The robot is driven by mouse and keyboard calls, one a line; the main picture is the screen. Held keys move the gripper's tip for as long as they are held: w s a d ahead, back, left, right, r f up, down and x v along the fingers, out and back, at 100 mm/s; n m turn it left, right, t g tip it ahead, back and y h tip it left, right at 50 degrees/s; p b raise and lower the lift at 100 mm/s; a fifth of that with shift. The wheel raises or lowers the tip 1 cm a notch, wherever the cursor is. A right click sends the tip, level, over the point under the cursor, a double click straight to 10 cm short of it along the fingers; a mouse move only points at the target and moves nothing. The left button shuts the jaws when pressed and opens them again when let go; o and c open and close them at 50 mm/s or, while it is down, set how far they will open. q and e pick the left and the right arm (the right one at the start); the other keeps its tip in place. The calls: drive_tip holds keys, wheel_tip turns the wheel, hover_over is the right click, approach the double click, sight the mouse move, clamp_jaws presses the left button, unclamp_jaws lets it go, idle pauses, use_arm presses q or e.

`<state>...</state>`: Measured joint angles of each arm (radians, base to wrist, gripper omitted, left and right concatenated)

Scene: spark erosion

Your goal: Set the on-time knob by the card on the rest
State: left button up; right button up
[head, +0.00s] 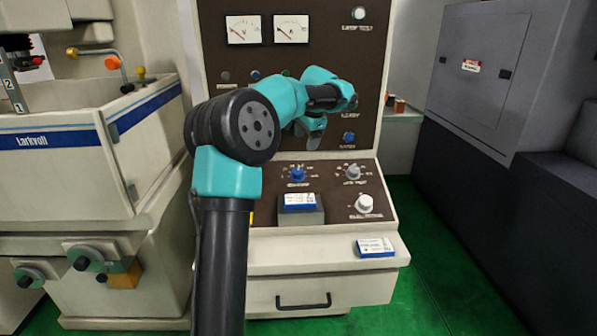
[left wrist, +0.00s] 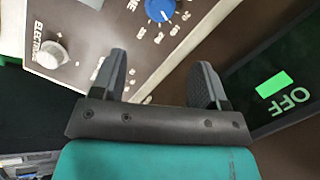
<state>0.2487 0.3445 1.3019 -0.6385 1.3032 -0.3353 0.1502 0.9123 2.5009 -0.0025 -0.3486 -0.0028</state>
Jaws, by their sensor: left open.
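The sloped panel has a blue knob (head: 297,173) at upper left, a grey knob (head: 352,171) at upper right and a white knob (head: 364,203) below. Their labels are too small to read surely. A card (head: 300,200) leans on a dark rest (head: 302,217); its print is unreadable. My left gripper (left wrist: 160,62) is open and empty, apart from the knobs. In the head view its arm reaches over the panel and its fingers are not clear. My right gripper is not in view.
A second blue-edged card (head: 375,247) lies on the ledge below the panel. Two meters (head: 268,30) are above. A machine tank (head: 70,150) stands left and a grey cabinet (head: 475,75) right. A lit green "OFF" sign (left wrist: 274,84) shows in the wrist view.

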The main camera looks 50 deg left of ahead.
sight(299, 170)
use_arm(q)
drive_tip(key=x, duration=1.4)
drive_tip(key=shift+f, duration=0.25)
drive_tip(key=c, duration=0.9)
